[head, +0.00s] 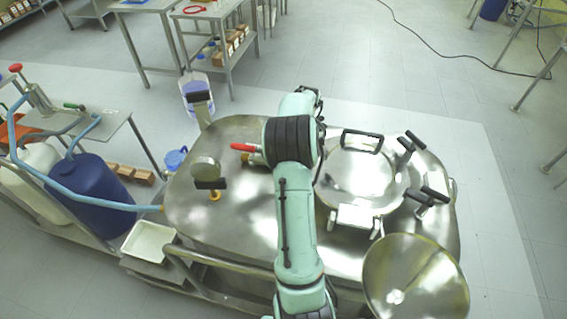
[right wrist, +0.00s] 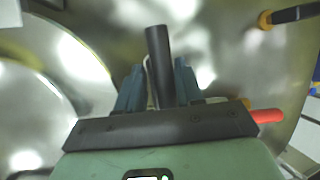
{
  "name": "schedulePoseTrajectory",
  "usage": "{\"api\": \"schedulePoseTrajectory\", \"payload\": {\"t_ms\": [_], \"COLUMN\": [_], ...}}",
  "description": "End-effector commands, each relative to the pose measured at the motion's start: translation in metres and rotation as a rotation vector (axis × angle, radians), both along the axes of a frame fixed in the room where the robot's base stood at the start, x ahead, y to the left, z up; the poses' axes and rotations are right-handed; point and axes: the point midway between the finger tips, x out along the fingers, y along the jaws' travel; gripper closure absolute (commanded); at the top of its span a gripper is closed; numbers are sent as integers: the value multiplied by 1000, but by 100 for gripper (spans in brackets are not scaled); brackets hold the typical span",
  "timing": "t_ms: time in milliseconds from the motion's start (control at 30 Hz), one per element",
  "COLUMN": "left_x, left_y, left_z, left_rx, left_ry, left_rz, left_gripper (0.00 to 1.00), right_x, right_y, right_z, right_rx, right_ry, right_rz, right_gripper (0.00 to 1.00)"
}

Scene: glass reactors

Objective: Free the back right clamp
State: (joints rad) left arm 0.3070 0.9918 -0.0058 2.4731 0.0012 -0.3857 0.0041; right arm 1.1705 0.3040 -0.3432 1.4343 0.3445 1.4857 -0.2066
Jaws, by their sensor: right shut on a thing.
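My right arm reaches up the middle of the head view over the steel reactor (head: 235,225). It hides its own fingers there. In the right wrist view my right gripper (right wrist: 157,82) is shut on an upright black clamp handle (right wrist: 157,45), one finger on each side. The handle stands beside the round lid (right wrist: 35,120), which lies at the left of that view. In the head view the lid (head: 362,172) is right of my arm. Two other black-handled clamps, one upper (head: 408,145) and one lower (head: 432,196), stand at its right side. My left gripper is not visible.
A red-handled valve (head: 243,147) is close to my arm's left side. A gauge (head: 205,169) and a black-handled valve (head: 211,184) stand farther left. A round steel dish (head: 416,282) is at the lower right. The floor right of the reactor is clear.

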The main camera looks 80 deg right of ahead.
Motion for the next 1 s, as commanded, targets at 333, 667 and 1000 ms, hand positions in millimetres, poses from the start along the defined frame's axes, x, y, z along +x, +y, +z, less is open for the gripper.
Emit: {"api": "schedulePoseTrajectory", "payload": {"t_ms": [333, 667, 1000], "left_x": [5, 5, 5], "left_y": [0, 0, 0], "left_z": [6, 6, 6], "left_rx": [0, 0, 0], "left_ry": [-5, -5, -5], "left_rz": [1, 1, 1], "left_gripper": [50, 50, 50], "right_x": [9, 7, 6], "right_y": [-1, 0, 0], "right_z": [3, 2, 0], "right_rx": [-9, -5, -1], "right_ry": [-19, -14, -11], "right_rz": [166, 199, 197], "right_gripper": [100, 100, 50]}}
